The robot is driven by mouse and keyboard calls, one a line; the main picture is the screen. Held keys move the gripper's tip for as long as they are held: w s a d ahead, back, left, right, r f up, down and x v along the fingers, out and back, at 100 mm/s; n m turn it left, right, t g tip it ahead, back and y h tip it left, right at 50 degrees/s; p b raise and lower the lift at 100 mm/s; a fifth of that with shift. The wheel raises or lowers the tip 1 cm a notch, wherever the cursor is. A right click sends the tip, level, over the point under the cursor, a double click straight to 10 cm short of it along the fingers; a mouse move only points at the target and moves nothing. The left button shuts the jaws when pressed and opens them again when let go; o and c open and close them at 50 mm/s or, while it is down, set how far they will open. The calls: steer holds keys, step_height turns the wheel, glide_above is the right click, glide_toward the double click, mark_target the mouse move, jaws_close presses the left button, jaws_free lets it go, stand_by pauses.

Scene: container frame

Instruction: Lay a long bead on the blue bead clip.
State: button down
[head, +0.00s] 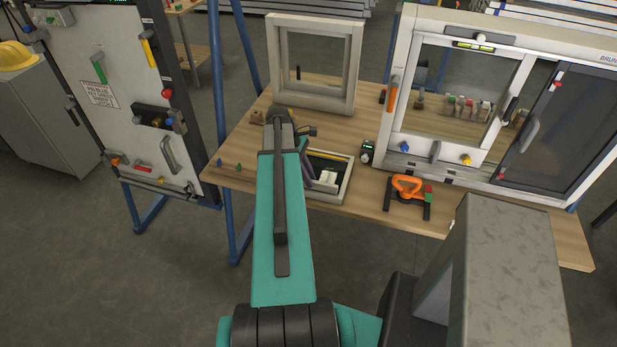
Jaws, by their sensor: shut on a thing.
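My teal arm reaches over the table, and my gripper (309,171) shows only as a dark shape beside the arm, over the left part of the open tray. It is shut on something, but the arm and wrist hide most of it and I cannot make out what. A small blue piece (219,162) stands at the table's left edge, left of my arm; it may be the blue bead clip, but it is too small to tell. A yellow strip (330,155) lies along the tray's back side. I cannot identify a long bead for certain.
The tray (344,183) also holds white pieces. A small green piece (238,167) stands near the blue one. An empty frame (313,105) stands behind. An orange-handled tool (407,186) and a large window unit (403,60) are on the right. A grey panel (100,130) stands left.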

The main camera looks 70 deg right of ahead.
steer(key=shift+f, duration=0.35)
stand_by(0.3)
steer(key=c, duration=1.6)
jaws_free()
steer(key=shift+r, duration=0.15)
steer(key=shift+b+v, duration=2)
steer(key=shift+v, duration=4.75)
steer(key=shift+a, duration=0.1)
